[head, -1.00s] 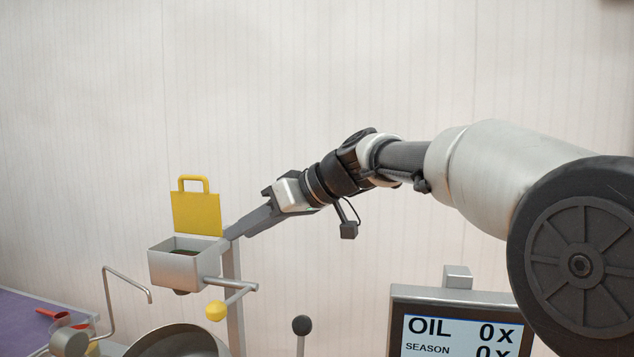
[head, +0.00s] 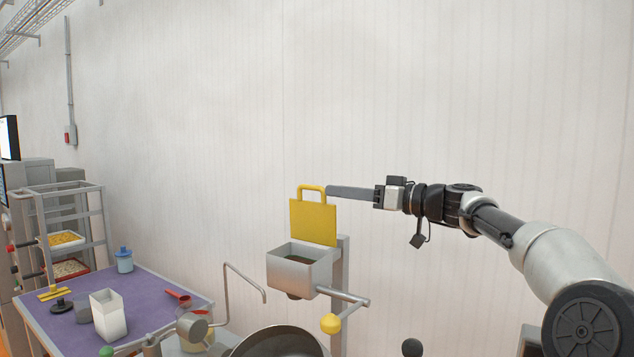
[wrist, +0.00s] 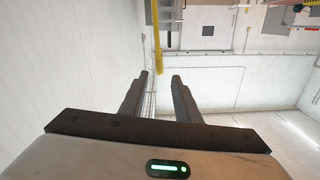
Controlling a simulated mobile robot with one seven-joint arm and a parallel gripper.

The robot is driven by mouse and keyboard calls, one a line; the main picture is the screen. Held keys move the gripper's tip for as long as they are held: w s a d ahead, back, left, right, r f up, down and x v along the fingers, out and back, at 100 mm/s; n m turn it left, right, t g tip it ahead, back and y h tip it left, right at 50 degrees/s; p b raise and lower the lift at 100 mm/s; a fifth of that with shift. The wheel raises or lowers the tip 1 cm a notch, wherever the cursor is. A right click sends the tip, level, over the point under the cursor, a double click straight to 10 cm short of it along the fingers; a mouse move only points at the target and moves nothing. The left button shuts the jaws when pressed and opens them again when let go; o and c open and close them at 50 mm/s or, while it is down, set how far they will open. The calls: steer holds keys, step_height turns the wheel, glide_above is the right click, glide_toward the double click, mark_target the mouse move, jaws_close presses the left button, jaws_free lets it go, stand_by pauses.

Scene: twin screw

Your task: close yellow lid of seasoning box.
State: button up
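The seasoning box (head: 299,272) is a grey metal box on a post, right of centre in the head view. Its yellow lid (head: 313,222) stands upright at the back edge, open, with a loop handle on top. My gripper (head: 329,190) is level with that handle, to its right; I cannot tell whether they touch. In the wrist view the two fingers of my gripper (wrist: 159,77) are apart with nothing held between them. The yellow lid (wrist: 157,38) appears there nearly edge-on, beyond the fingertips.
A yellow-knobbed lever (head: 330,323) sticks out below the box. A wok (head: 278,343) is below it. A purple-topped table (head: 150,292) with a white container (head: 108,316) and a red scoop (head: 179,296) lies to the left. The pale wall (head: 450,90) is behind.

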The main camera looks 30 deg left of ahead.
mark_target(317, 189)
steer(key=a+p, duration=0.1)
steer(key=a, duration=0.3)
steer(key=a+p, duration=0.1)
steer(key=a, duration=0.1)
steer(key=shift+w+a+r+p, duration=0.1)
steer(key=shift+w+a+p, duration=0.05)
steer(key=shift+w+p, duration=0.2)
steer(key=shift+a, duration=0.55)
jaws_close()
